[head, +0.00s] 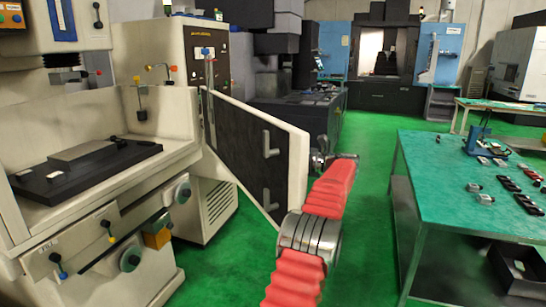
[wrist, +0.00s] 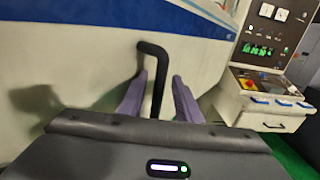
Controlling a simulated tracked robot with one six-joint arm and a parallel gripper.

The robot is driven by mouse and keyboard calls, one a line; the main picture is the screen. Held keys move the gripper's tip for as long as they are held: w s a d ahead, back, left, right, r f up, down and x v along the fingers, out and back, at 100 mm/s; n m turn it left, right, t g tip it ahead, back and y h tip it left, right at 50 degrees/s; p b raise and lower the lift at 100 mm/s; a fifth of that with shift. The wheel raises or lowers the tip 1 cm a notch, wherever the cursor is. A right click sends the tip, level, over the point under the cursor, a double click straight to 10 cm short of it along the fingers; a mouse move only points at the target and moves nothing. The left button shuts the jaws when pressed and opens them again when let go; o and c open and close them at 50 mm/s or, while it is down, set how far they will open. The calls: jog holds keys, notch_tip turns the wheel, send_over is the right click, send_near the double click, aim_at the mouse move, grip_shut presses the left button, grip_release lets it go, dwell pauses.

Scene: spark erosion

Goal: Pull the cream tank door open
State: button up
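The cream tank door (head: 299,165) stands swung out from the machine in the head view, its dark inner panel with two grey latches facing me. In the wrist view the door's outer face (wrist: 70,75) is cream with a blue band. A black bar handle (wrist: 153,49) sticks out from it. My gripper (wrist: 159,76) has its two purple fingers on either side of the handle, with a gap showing on both sides; it is open. In the head view my gripper (head: 320,156) is at the door's far edge, partly hidden by the door and my red-sleeved arm.
The machine's work tank with a dark bed (head: 85,168) is at the left. A green-topped table (head: 430,185) with small parts stands at the right. A control panel (wrist: 265,40) is at the right in the wrist view.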

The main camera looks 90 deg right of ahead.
jog(key=shift+s, duration=0.1)
jog(key=v, duration=1.3)
jog(key=shift+s+a, duration=0.15)
jog(key=shift+s, duration=0.15)
jog(key=shift+f, duration=0.1)
